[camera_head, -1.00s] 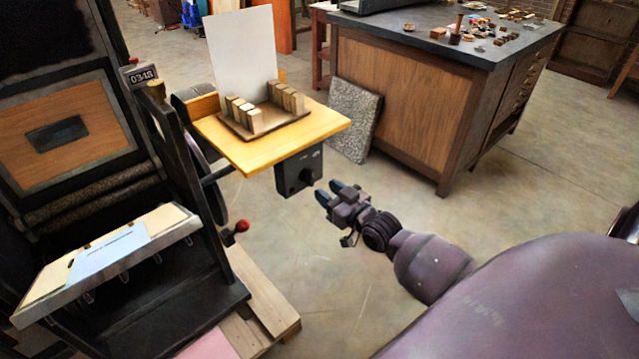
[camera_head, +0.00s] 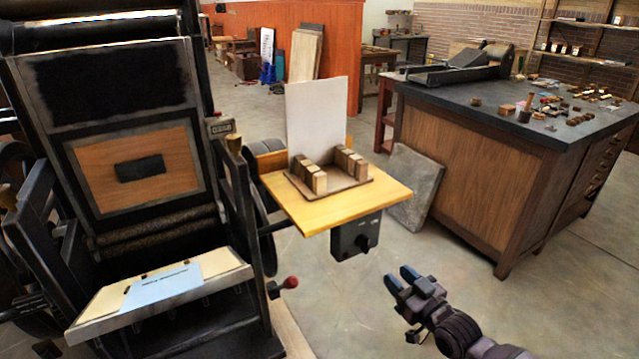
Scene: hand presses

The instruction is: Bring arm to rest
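My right gripper (camera_head: 401,281) is in the lower right of the head view, over the bare floor. Its two dark fingers stand apart with nothing visible between them, and it touches nothing. It is to the right of the hand press (camera_head: 130,140) and below the small yellow wooden shelf (camera_head: 390,194). My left gripper is not in view.
The shelf holds a tray of wooden blocks and a white sheet (camera_head: 316,115); a dark control box (camera_head: 354,236) hangs under it. A red-knobbed lever (camera_head: 290,282) sticks out from the press. A large wooden cabinet (camera_head: 470,170) stands at right. Floor between is clear.

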